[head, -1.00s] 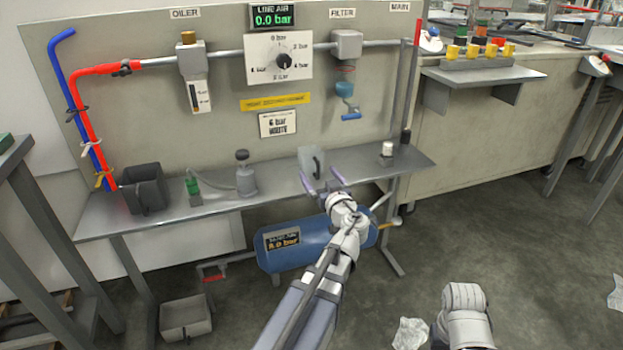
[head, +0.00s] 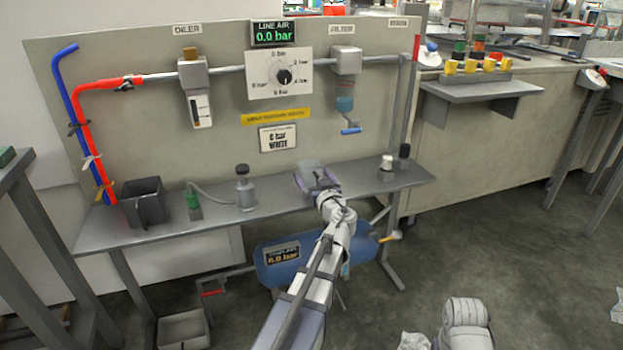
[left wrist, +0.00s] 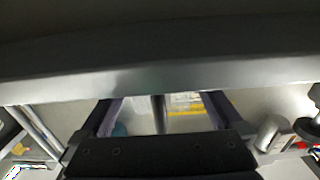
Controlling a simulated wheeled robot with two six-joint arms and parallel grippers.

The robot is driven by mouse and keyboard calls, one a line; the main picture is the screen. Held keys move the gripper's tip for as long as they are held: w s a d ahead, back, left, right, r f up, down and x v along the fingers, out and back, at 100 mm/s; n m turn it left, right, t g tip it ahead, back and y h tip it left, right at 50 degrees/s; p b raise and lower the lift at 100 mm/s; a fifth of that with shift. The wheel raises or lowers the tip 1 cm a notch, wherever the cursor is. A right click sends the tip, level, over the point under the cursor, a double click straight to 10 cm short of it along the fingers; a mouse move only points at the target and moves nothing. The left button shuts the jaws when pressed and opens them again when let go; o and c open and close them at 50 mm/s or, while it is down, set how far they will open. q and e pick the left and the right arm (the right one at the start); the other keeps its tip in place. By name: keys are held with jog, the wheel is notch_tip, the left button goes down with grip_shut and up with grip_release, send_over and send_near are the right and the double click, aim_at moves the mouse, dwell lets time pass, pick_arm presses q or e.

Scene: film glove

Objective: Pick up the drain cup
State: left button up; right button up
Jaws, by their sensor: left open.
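A clear drain cup (head: 309,168) with a dark handle stands on the grey bench, partly hidden behind my left gripper. My left gripper (head: 318,180) is open, with its purple-grey fingers at the cup's near side, around the handle's place. In the left wrist view, which looks upside down, the pale cup (left wrist: 140,112) and its dark handle (left wrist: 158,114) show between the two fingers. Whether the fingers touch it cannot be told. My right arm shows low at the right, but its gripper does not.
On the bench (head: 225,220) stand a dark bin (head: 146,202), a grey bottle (head: 245,188), a white-capped jar (head: 386,166) and a black bottle (head: 403,156). The filter bowl (head: 345,100) hangs above. A blue tank (head: 280,268) lies below the bench.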

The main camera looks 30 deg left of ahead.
pick_arm(q)
jog(key=shift+w+a, duration=0.35)
jog(key=c, duration=1.2)
jog(key=shift+r, duration=0.1)
